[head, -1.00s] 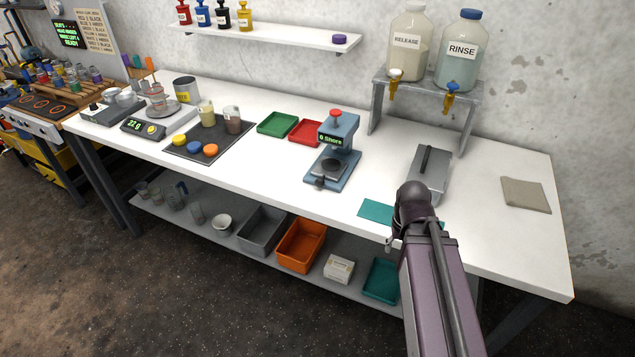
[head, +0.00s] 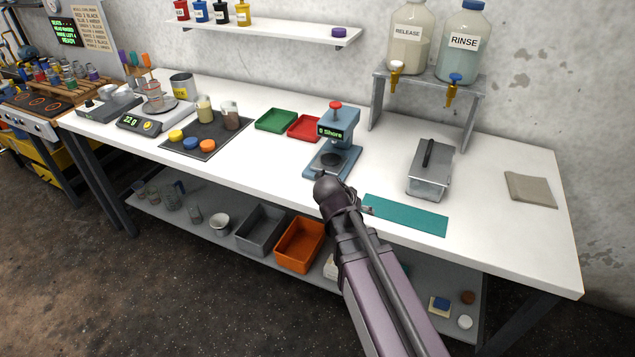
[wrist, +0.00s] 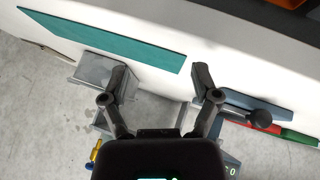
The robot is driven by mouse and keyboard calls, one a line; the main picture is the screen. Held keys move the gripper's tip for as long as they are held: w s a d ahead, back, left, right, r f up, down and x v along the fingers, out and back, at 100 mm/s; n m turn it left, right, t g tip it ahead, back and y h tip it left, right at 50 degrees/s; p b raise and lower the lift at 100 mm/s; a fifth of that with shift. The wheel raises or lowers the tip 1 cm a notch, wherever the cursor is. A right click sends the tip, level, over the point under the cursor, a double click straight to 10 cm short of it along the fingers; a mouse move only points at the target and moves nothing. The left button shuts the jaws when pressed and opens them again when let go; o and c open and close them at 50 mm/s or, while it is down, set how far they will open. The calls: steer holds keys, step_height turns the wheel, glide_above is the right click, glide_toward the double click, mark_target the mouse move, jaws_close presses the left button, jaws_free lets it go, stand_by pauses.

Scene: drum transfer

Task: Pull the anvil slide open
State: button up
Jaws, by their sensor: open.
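The blue-grey tester (head: 347,145) with the "0 Shore" display stands upright on the bench. Its anvil slide carries a dark round plate (head: 331,160) under the head. The slide's front end is hidden behind my arm in the head view. My gripper (wrist: 161,72) is open and empty in the wrist view, its fingers spread. A dark round knob (wrist: 261,118) shows just right of the right finger, by the tester's blue base (wrist: 250,101). I cannot tell whether a finger touches it. The head view hides my fingertips.
A teal mat (head: 405,215) and a grey metal box with a black handle (head: 430,180) lie right of the tester. Red (head: 304,126) and green (head: 275,120) trays sit to its left. The bench front edge runs below my arm.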

steer(key=w+a+r+t+b, duration=0.1)
steer(key=w+a+t+b, duration=0.2)
steer(key=a, duration=0.5)
steer(key=t, duration=0.4)
glide_toward(318, 177)
steer(key=s+a, duration=0.2)
steer(key=s, duration=0.1)
steer(key=shift+w+d+r, duration=0.15)
steer(key=shift+d+r, duration=0.1)
steer(key=shift+r, duration=0.1)
steer(key=b+x, duration=0.5)
steer(key=x, duration=0.9)
steer(key=shift+d+r, duration=0.1)
steer(key=shift+r, duration=0.1)
jaws_close()
